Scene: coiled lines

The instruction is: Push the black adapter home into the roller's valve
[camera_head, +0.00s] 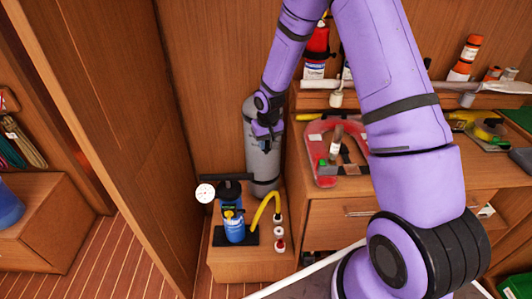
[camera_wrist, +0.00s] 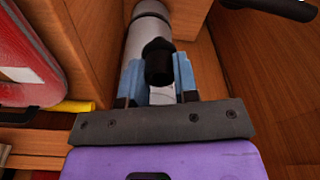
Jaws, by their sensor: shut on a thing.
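The roller, a grey upright cylinder (camera_head: 262,170), stands in the corner on a low wooden ledge, and it also shows behind my fingers in the wrist view (camera_wrist: 149,30). My gripper (camera_head: 266,130) is in front of its upper part. In the wrist view the blue-padded fingers (camera_wrist: 158,80) are shut on the black adapter (camera_wrist: 158,58), a short dark piece with a round end towards the camera. The adapter's far end and the roller's valve are hidden, so I cannot tell how deep it sits.
A blue pump (camera_head: 234,228) with a gauge (camera_head: 205,193) and yellow hose (camera_head: 264,207) stands on the ledge in front of the roller. A wooden cabinet with a red U-shaped thing (camera_head: 323,172) on top is close on the right. A wooden wall closes the back.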

